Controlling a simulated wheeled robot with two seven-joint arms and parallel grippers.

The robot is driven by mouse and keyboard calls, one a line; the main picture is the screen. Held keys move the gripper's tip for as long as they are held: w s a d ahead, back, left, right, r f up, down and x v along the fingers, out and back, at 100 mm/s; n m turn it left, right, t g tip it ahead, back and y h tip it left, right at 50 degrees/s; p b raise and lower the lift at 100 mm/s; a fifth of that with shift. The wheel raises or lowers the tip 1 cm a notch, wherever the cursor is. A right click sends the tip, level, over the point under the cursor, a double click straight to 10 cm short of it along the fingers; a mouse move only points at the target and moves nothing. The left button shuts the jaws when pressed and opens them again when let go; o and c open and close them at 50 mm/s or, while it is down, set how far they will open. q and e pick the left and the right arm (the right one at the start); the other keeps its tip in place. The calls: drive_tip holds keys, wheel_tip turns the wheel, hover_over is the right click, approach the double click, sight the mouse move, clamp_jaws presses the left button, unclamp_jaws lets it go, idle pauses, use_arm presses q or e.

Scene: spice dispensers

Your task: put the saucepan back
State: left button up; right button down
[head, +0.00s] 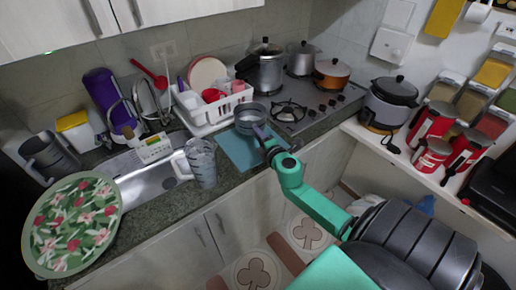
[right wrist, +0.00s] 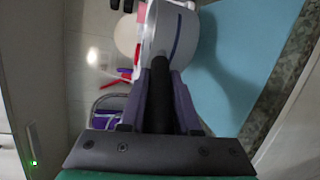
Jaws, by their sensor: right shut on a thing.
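The small grey saucepan (head: 249,120) is at the back of the blue mat on the counter, left of the stove. I cannot tell whether it touches the mat or hangs just above it. My right gripper (head: 264,138) is shut on its handle. In the right wrist view, the purple fingers of the gripper (right wrist: 160,92) lie on both sides of the black handle (right wrist: 160,80), and the pan's pale metal side (right wrist: 168,30) shows beyond. My left gripper is not in view.
The stove (head: 318,112) has a free front burner (head: 289,111); pots stand behind it. A white dish rack (head: 212,107) is left of the pan. A clear jug (head: 201,162) stands by the sink (head: 140,182). The blue mat (head: 235,151) is bare in front.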

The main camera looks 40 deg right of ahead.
drive_tip(key=f+b, duration=0.1)
drive_tip(key=f, duration=0.1)
drive_tip(key=f+b, duration=0.1)
drive_tip(key=f, duration=0.1)
drive_tip(key=w+f+b, duration=0.1)
drive_tip(key=f, duration=0.1)
drive_tip(key=shift+d+b, duration=0.15)
drive_tip(key=shift+b, duration=0.15)
drive_tip(key=shift+s, duration=0.2)
drive_tip(key=shift+s+r, duration=0.1)
drive_tip(key=shift+r, duration=0.15)
drive_tip(key=shift+f, duration=0.15)
drive_tip(key=c, duration=0.6)
unclamp_jaws()
drive_tip(key=shift+f, duration=0.1)
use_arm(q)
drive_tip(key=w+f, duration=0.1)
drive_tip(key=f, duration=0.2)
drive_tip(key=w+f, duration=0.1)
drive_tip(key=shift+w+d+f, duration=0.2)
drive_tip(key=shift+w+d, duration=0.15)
